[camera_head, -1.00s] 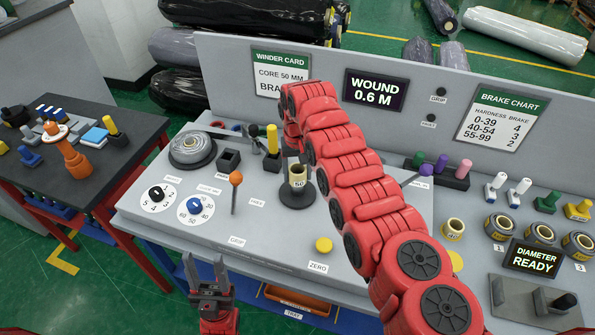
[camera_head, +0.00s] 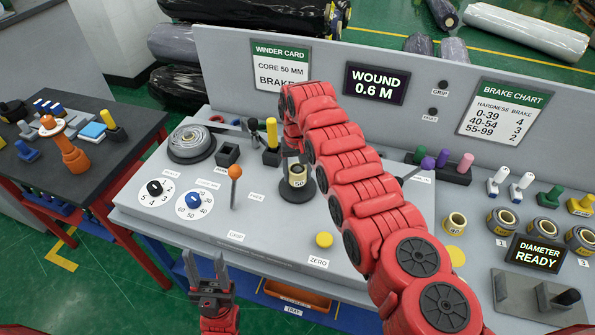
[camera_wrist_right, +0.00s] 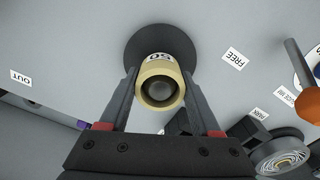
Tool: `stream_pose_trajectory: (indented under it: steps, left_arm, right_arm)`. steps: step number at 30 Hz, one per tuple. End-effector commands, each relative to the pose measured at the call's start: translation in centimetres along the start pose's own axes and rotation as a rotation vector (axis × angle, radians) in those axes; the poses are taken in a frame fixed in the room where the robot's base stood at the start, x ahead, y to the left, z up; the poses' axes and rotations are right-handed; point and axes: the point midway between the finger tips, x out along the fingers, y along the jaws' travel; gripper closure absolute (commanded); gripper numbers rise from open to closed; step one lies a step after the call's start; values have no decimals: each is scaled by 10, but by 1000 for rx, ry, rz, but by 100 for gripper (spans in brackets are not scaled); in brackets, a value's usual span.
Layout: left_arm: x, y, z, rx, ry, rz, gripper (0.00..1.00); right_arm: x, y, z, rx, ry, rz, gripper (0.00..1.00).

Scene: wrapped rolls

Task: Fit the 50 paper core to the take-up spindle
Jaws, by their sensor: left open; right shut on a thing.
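The 50 paper core (camera_head: 298,175) is a short cream tube marked 50. It stands upright at the dark round flange of the take-up spindle (camera_head: 309,195) on the bench. In the right wrist view the core (camera_wrist_right: 160,82) sits between the fingers of my right gripper (camera_wrist_right: 158,88), which is shut on it. A grey rounded end shows inside its bore, and the dark flange (camera_wrist_right: 148,40) lies behind it. I cannot tell whether the core rests fully on the flange. My left gripper (camera_head: 208,270) is open and empty in front of the bench's front edge.
An orange-knobbed lever (camera_head: 235,173), two dials (camera_head: 194,201) and a yellow button (camera_head: 324,240) are near the spindle. A wound grey roll (camera_head: 191,142) is at the left. Another core marked 40 (camera_head: 455,224) and several wrapped rolls (camera_head: 545,230) are at the right.

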Motion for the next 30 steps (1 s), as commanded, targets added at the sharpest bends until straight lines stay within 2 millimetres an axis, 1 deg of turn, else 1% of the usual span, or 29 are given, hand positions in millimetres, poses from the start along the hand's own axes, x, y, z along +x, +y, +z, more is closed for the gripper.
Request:
stream_pose_trajectory:
  steps: [30]
  left_arm:
    - [-20,1,4,0,0,0,50]
  right_arm:
    - [26,0,-1,0,2,-1,93]
